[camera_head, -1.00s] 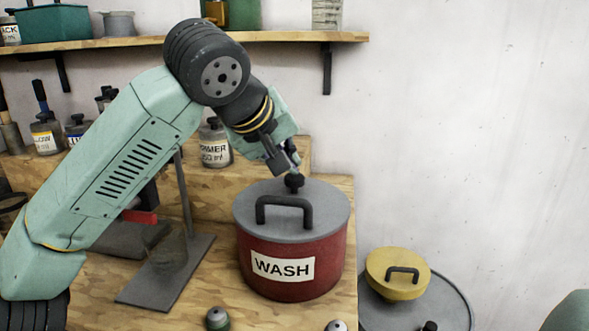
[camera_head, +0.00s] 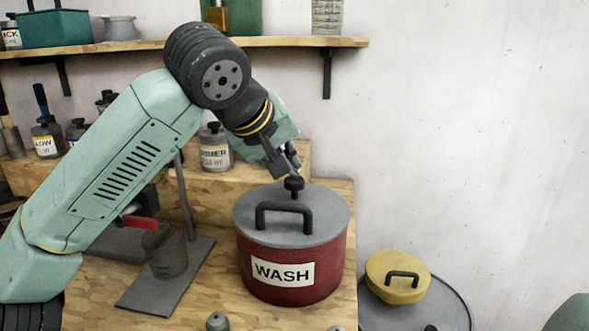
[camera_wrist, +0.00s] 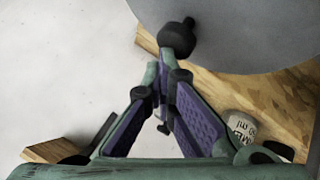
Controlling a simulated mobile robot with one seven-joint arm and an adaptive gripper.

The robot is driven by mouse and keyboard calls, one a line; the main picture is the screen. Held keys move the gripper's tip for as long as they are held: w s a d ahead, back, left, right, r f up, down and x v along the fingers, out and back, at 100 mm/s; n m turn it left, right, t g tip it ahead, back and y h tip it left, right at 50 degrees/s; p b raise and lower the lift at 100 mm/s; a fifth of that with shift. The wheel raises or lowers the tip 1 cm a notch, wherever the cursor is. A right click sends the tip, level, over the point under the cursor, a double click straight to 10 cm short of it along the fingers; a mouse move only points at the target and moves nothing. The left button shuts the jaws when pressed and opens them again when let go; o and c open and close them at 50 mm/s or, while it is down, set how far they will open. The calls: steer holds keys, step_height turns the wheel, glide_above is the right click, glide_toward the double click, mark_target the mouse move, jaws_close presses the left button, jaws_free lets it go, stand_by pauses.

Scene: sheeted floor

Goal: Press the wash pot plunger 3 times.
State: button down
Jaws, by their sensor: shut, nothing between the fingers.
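The red wash pot (camera_head: 290,262) with a white WASH label stands on the wooden bench. Its grey lid (camera_head: 325,212) carries a black arched handle at the front. The black plunger knob (camera_head: 294,184) stands upright on the lid behind the handle, with a short stem showing under it. My gripper (camera_head: 295,172) is just above the knob, pointing down; whether it touches the knob I cannot tell. In the wrist view my gripper's fingertips (camera_wrist: 164,72) are together and empty, close beside the knob (camera_wrist: 178,40).
A stand with a clear cup (camera_head: 166,255) is left of the pot. A primer jar (camera_head: 214,152) stands on the raised step behind. A yellow lidded pot (camera_head: 397,287) is lower right. Small bottles (camera_head: 217,322) are at the front edge. A shelf (camera_head: 150,45) runs above.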

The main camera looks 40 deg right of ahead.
mark_target(290, 178)
steer(key=shift+r+p, duration=0.7)
steer(key=shift+r, duration=0.35)
step_height(290, 178, up, 5)
steer(key=p, duration=0.4)
stand_by(1.5)
